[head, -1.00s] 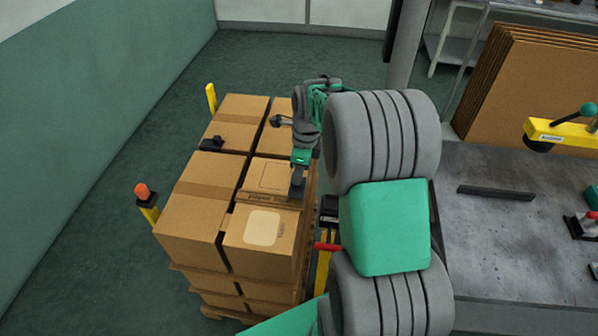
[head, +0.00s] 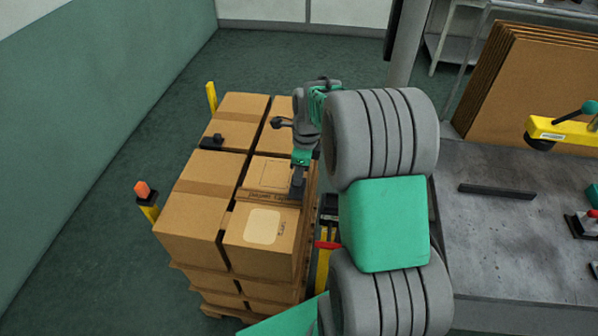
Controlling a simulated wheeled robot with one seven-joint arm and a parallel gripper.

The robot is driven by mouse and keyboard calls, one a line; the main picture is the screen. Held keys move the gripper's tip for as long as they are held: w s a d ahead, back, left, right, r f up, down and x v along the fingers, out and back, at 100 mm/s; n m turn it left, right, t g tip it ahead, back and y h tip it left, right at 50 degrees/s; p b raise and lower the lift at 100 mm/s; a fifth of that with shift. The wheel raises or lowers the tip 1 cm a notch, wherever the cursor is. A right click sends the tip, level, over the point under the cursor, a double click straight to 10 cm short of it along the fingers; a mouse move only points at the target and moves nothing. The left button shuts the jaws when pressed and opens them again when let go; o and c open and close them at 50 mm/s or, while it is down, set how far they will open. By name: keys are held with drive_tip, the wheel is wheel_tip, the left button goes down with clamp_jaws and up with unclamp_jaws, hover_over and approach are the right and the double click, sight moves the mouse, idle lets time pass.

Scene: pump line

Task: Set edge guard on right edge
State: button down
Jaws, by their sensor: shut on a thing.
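My gripper (head: 297,187) points down at the right side of the stacked cartons (head: 262,228), just behind the front right carton. It is shut, and I take the small dark piece at its tips to be the edge guard; most of it is hidden by the fingers. The right edge of the stack runs beside the gripper, partly hidden by my arm. I cannot tell whether the held piece touches the cartons.
Yellow posts stand by the stack, one orange-topped (head: 142,190). A metal bench (head: 480,240) on the right carries a dark bar (head: 497,191). Cardboard sheets (head: 530,90) stand behind it. Floor left of the stack is clear.

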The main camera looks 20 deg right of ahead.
drive_tip(key=shift+f, duration=0.15)
drive_tip(key=shift+s+f, duration=0.15)
drive_tip(key=shift+f, duration=0.5)
drive_tip(key=c, duration=1.6)
unclamp_jaws()
drive_tip(key=o, duration=0.4)
drive_tip(key=shift+o, duration=0.2)
drive_tip(key=shift+r, duration=0.1)
wheel_tip(320, 180, up, 7)
drive_tip(key=p, duration=0.6)
drive_tip(key=shift+r, duration=0.1)
